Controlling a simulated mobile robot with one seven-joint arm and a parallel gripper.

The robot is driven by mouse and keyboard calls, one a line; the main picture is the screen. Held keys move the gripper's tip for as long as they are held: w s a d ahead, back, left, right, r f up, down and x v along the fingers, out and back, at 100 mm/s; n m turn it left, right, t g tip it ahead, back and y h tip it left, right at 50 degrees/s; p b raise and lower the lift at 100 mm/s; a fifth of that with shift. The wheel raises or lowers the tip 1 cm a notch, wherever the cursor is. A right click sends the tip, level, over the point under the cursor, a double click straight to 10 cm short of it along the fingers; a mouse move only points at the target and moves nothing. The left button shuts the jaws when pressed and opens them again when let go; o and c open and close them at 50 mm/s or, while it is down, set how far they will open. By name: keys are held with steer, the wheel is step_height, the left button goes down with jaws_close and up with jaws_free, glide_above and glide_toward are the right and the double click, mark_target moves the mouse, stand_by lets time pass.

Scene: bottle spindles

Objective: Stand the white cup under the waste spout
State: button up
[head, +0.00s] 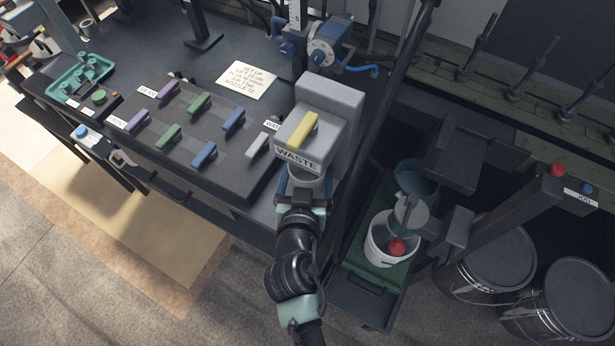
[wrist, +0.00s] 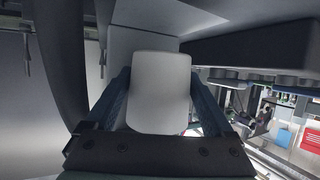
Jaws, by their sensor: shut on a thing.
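The grey waste unit (head: 333,105) stands at the front right of the dark bench, with a WASTE label (head: 297,158) on its overhanging head and a yellow lever on top. My gripper (head: 303,190) is below that head, shut on the white cup (head: 308,180). In the wrist view the cup (wrist: 161,92) is between the two blue fingers of my gripper (wrist: 160,100) and looks upright. The spout itself is hidden by the head. I cannot tell whether the cup's base touches the surface below.
A dark panel with purple, green and blue levers (head: 185,125) is left of the waste unit. A paper note (head: 247,80) lies behind it. A dark upright post is close on the right. Further right are a white bucket (head: 391,238) and lidded drums (head: 487,262).

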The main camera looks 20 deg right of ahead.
mark_target(308, 181)
steer(key=shift+w+d+f+b, duration=0.1)
steer(key=shift+f+b, duration=0.05)
steer(key=shift+f, duration=0.75)
steer(key=shift+w+d+f+b, duration=0.1)
steer(key=shift+f+b, duration=0.05)
steer(key=shift+f, duration=0.7)
steer(key=shift+f, duration=0.2)
steer(key=o, duration=1.2)
steer(key=shift+r, duration=0.15)
steer(key=shift+a+r, duration=0.1)
steer(key=shift+r, duration=0.1)
steer(key=v, duration=0.5)
steer(key=b+v, duration=0.1)
steer(key=v, duration=0.4)
steer(key=shift+s+a+f, duration=0.1)
steer(key=shift+s+f, duration=0.1)
steer(key=shift+v, duration=0.8)
